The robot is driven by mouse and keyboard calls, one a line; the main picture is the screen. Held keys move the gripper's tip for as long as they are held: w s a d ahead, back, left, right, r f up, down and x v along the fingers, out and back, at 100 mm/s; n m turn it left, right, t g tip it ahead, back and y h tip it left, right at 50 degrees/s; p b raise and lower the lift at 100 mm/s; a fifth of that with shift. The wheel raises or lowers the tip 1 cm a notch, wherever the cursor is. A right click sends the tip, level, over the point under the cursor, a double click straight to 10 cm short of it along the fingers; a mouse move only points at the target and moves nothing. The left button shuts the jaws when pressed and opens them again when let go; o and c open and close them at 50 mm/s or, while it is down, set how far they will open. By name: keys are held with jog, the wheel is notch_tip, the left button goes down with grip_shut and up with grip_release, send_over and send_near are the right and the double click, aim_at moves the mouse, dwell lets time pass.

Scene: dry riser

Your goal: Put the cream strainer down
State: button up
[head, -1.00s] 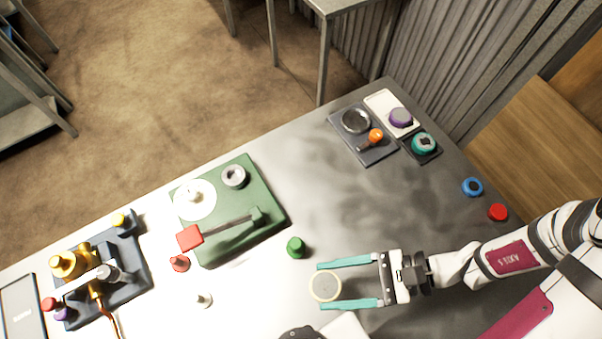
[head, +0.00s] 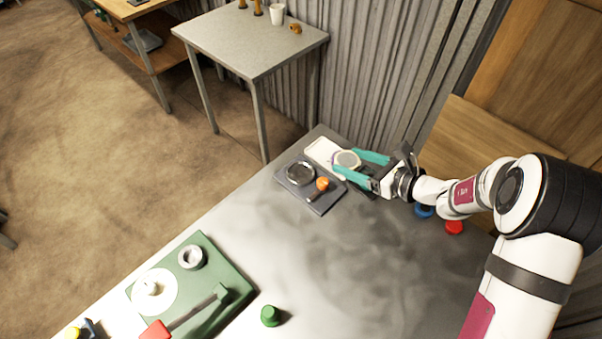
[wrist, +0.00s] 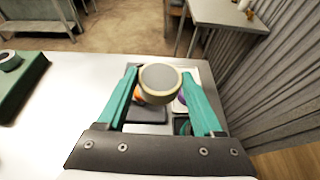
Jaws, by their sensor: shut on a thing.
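The cream strainer (head: 347,159) is a round cream ring with a grey middle. My gripper (head: 346,162) has its two teal fingers shut on it, one on each side. In the wrist view the strainer (wrist: 160,80) sits between the fingertips, held above the small trays at the table's far corner. In the head view it overlaps the white tray (head: 319,146) and hides part of it. How high it hangs is hard to tell.
A dark tray (head: 324,207) with a round dark dish (head: 300,172) and an orange-topped piece (head: 322,184) lies left of my gripper. A purple piece (wrist: 182,98) shows below the strainer. Blue (head: 424,211) and red (head: 454,227) pieces lie nearer me. The table's middle is clear.

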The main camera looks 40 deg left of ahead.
send_over(305, 177)
jog(key=shift+m+t, duration=0.3)
jog(key=f, duration=0.6)
jog(key=shift+d, duration=0.3)
jog(key=shift+s+a+f, duration=0.1)
jog(key=shift+a+f, duration=0.05)
jog(key=shift+f, duration=1)
jog(key=shift+a+f, duration=0.15)
jog(key=shift+f, duration=0.95)
jog(key=o, duration=1.5)
jog(key=shift+f, duration=0.1)
